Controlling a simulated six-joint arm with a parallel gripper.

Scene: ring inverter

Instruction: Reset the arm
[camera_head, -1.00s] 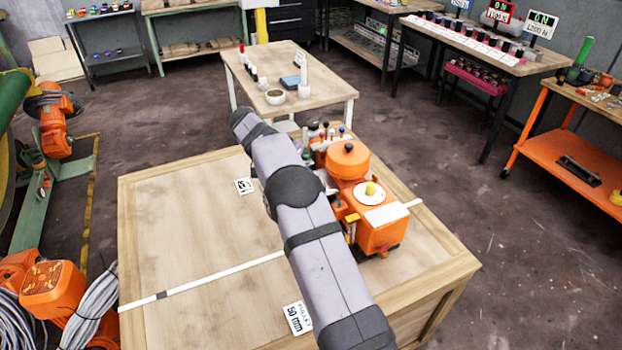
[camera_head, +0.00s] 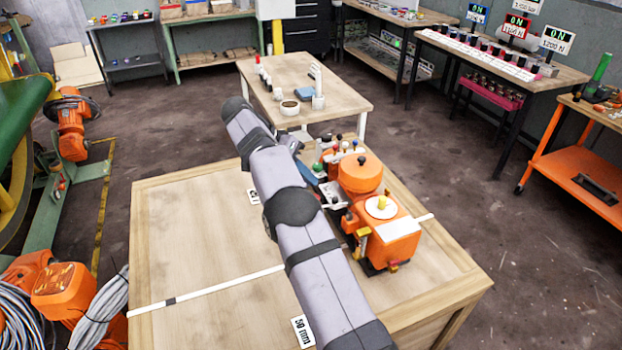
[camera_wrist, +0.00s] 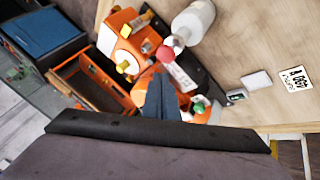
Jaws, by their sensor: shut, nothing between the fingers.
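My arm (camera_head: 300,240) reaches from the bottom of the head view across the wooden bench, its upper end beside the orange machine. In the wrist view my gripper (camera_wrist: 160,95) shows as two dark grey fingers close together, shut and empty. They appear in front of the orange machine (camera_wrist: 130,40); whether they touch it cannot be told. In the head view my fingers cannot be made out clearly, as the arm hides part of that area. The orange machine (camera_head: 395,243) stands on the bench right of my arm, with a yellow knob on a white disc.
Knobbed levers (camera_head: 340,148) stand at the machine's far end. In the wrist view a red ball knob (camera_wrist: 165,53) and a white cylinder (camera_wrist: 193,20) are near the fingers. The bench's left half (camera_head: 190,230) is mostly clear. A smaller table (camera_head: 345,97) stands behind.

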